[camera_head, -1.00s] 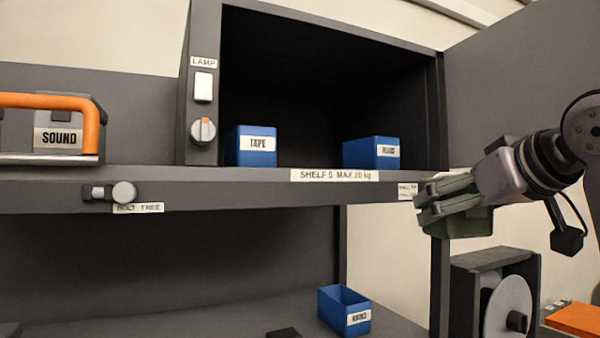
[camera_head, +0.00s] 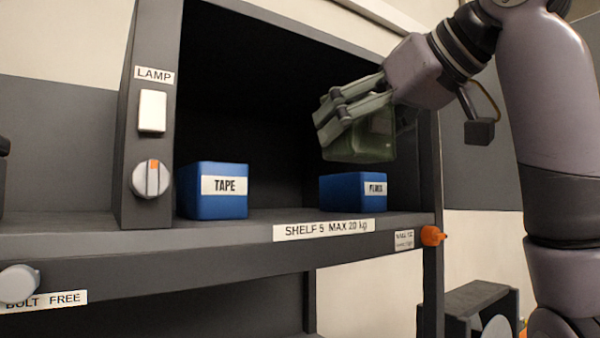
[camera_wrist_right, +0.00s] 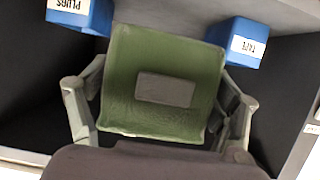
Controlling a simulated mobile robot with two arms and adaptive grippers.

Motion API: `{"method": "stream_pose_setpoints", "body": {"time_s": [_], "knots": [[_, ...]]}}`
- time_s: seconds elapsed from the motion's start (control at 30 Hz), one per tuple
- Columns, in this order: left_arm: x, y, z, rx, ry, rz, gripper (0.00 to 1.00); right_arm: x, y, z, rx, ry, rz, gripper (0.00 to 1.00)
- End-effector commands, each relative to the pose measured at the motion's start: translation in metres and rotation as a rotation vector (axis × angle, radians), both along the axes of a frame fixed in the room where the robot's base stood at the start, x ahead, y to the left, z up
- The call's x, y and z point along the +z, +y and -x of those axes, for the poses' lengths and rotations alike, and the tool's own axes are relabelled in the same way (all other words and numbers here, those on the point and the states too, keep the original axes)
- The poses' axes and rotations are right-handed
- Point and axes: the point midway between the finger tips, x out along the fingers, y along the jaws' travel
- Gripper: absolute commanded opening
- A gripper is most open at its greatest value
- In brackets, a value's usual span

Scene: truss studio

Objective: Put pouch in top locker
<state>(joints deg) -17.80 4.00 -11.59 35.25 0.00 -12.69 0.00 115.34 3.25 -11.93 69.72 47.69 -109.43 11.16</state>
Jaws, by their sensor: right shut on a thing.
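The green pouch (camera_head: 362,140) with a grey patch is held by my right gripper (camera_head: 345,108) in the head view. The gripper is shut on it, in front of the opening of the top locker (camera_head: 275,85), above the blue plugs box. In the right wrist view the pouch (camera_wrist_right: 165,82) fills the middle, with a finger of my right gripper (camera_wrist_right: 160,110) on each side. The locker is a dark open compartment above a grey shelf edge. My left gripper is not in view.
A blue TAPE box (camera_head: 212,192) and a blue PLUGS box (camera_head: 353,192) stand on the locker floor with a gap between them. The shelf lip (camera_head: 240,238) and the left post with a lamp switch (camera_head: 152,111) and knob bound the opening.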

Motion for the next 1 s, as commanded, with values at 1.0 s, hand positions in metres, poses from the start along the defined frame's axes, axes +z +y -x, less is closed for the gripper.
{"method": "stream_pose_setpoints", "body": {"time_s": [1.0], "knots": [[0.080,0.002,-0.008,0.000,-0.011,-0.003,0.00,-0.056,0.069,-0.096,0.000,0.002,0.001,0.46]]}}
